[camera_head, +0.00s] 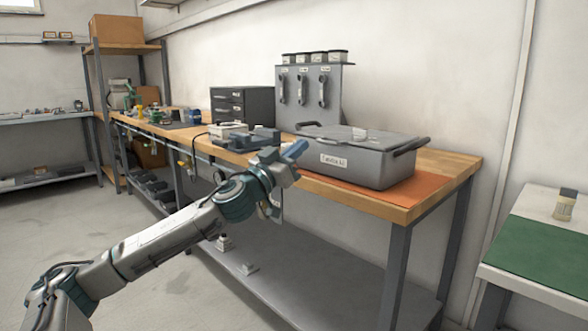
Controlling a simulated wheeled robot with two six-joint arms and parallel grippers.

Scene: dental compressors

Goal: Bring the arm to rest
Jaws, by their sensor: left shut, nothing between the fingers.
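My left arm reaches up from the lower left of the head view. Its gripper (293,153) is shut and empty. It shows in front of the workbench (452,165), just left of a grey lidded case (366,160) with dark handles and a white label. I cannot tell whether the gripper is above the bench top or in front of its edge. My right gripper is not in view.
The case stands on an orange mat (392,198). A dark drawer cabinet (242,105) and a grey tool panel (312,95) stand behind it. A side table with a green mat (545,248) is at the right. Open floor (60,230) lies at the left.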

